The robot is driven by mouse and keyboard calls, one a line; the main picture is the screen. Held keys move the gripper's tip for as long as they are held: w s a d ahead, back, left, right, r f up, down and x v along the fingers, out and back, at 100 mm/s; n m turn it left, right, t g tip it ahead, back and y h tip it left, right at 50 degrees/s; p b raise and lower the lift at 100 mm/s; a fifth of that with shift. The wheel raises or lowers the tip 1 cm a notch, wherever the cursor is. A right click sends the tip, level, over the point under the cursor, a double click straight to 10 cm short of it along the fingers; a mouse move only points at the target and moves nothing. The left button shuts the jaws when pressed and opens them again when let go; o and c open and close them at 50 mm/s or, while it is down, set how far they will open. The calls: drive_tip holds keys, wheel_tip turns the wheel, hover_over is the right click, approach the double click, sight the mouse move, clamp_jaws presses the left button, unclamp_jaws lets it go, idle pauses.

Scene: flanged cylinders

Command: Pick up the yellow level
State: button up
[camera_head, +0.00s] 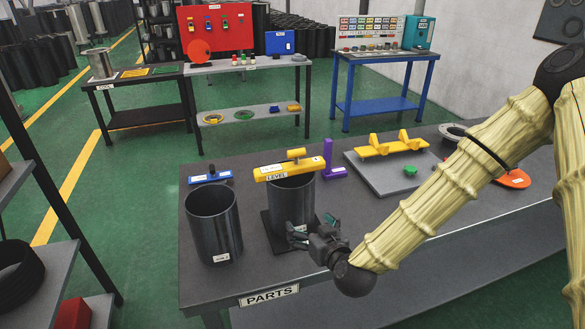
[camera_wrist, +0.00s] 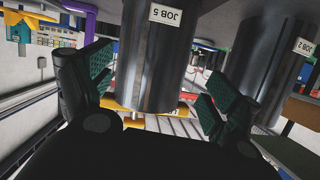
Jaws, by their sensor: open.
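The yellow level (camera_head: 286,171), labelled LEVEL and with a small knob on top, lies across the top of a dark cylinder (camera_head: 293,203) on the table in the head view. In the wrist view, which is upside down, part of the yellow level (camera_wrist: 186,110) shows past that cylinder (camera_wrist: 152,62), marked JOB 5. My gripper (camera_head: 313,223) is in front of the cylinder and lower than the level. Its green-padded fingers are apart, with nothing held between them. In the wrist view the fingers (camera_wrist: 155,92) stand on either side of the cylinder's image.
A second dark cylinder (camera_head: 213,226) stands to the left, with a blue level (camera_head: 210,178) behind it. A purple bracket (camera_head: 328,161) stands to the right. A grey plate (camera_head: 378,179) with a yellow holder (camera_head: 392,146) lies beyond. The table's front right is clear.

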sight(298, 153)
drive_tip(key=w+r+t, duration=0.1)
drive_tip(key=w+r, duration=0.2)
drive_tip(key=r, duration=0.1)
drive_tip(key=w+a+r+t+p, duration=0.1)
drive_tip(key=w+r, duration=0.2)
drive_tip(key=r, duration=0.2)
drive_tip(key=w+r+t+p, duration=0.1)
drive_tip(key=w+r, duration=0.2)
drive_tip(key=r, duration=0.2)
drive_tip(key=shift+w+a+r+t, duration=0.15)
drive_tip(key=shift+w+a+t, duration=0.2)
drive_tip(key=shift+t, duration=0.05)
drive_tip(key=shift+p+x, duration=0.6)
drive_tip(key=shift+x, duration=0.25)
drive_tip(key=shift+p+x, duration=1)
drive_tip(key=shift+x, duration=0.95)
drive_tip(key=shift+a, duration=0.1)
drive_tip(key=c, duration=1.5)
drive_tip(key=shift+r, duration=0.1)
